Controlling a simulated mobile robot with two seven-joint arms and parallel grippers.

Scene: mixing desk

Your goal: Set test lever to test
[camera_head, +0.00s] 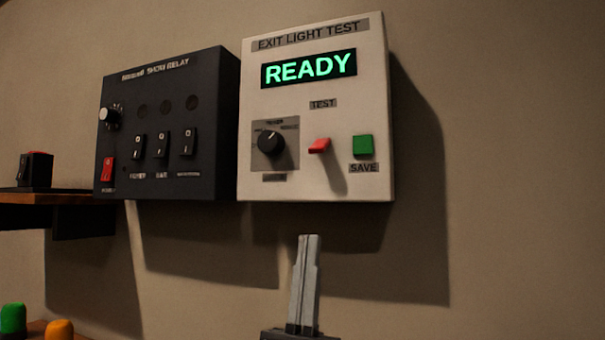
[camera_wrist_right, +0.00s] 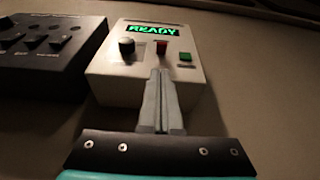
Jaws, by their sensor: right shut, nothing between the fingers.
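The cream exit light test box (camera_head: 355,110) hangs on the wall, its display (camera_head: 309,69) showing READY in green. The red test lever (camera_head: 319,146) sticks out of its front below the TEST label (camera_head: 323,104). My right gripper (camera_head: 308,238) is shut and empty, pointing up below the box and apart from the lever in the head view. In the right wrist view the box (camera_wrist_right: 108,73) and the red lever (camera_wrist_right: 161,47) lie beyond the shut fingertips (camera_wrist_right: 160,72), which overlap the box's face. My left gripper is in neither view.
A black dial (camera_head: 270,142) and a green SAVE button (camera_head: 363,145) flank the lever. A black relay box (camera_head: 210,90) with switches is mounted close on the left. A shelf (camera_head: 60,197) holds a small switch (camera_head: 36,170). The wall to the right is clear.

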